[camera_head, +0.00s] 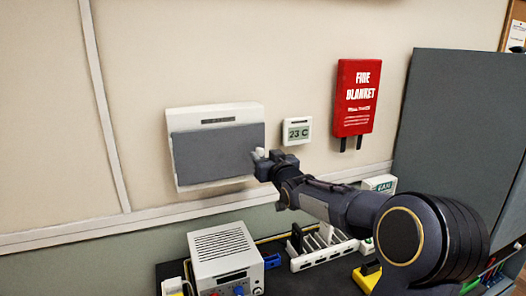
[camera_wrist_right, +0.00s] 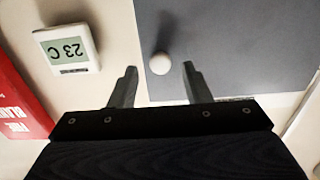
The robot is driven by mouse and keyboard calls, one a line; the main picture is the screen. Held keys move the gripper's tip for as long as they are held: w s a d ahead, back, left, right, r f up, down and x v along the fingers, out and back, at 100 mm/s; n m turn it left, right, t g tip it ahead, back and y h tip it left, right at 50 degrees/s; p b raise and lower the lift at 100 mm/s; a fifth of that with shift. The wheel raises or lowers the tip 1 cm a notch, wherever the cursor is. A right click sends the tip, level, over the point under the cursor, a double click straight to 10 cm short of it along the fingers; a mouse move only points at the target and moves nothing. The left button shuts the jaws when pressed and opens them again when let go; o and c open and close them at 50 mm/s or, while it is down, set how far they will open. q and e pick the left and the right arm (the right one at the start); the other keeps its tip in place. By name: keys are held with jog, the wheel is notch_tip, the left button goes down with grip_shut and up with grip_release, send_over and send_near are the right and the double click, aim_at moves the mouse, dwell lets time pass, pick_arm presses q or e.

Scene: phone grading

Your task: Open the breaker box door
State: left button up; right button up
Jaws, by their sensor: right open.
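The breaker box (camera_head: 216,111) is a white box on the wall, with a grey door (camera_head: 212,155) over its front. The door looks shut. A round white knob (camera_head: 259,153) sits at the door's right edge. My right gripper (camera_head: 262,162) is at that edge, by the knob. In the right wrist view my right gripper (camera_wrist_right: 158,74) is open, and the knob (camera_wrist_right: 160,63) shows between and just beyond its two fingertips, with no finger seen touching it. The grey door (camera_wrist_right: 225,45) fills the upper right there. My left gripper is not in view.
A thermostat reading 23 C (camera_head: 297,131) is right of the box, close to my right gripper. A red fire blanket case (camera_head: 356,97) hangs further right. Below, a bench holds a white power supply (camera_head: 222,252) and a white rack (camera_head: 322,249). A dark grey panel (camera_head: 460,130) stands at right.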

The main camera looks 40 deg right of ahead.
jog(key=shift+x, duration=0.85)
grip_shut()
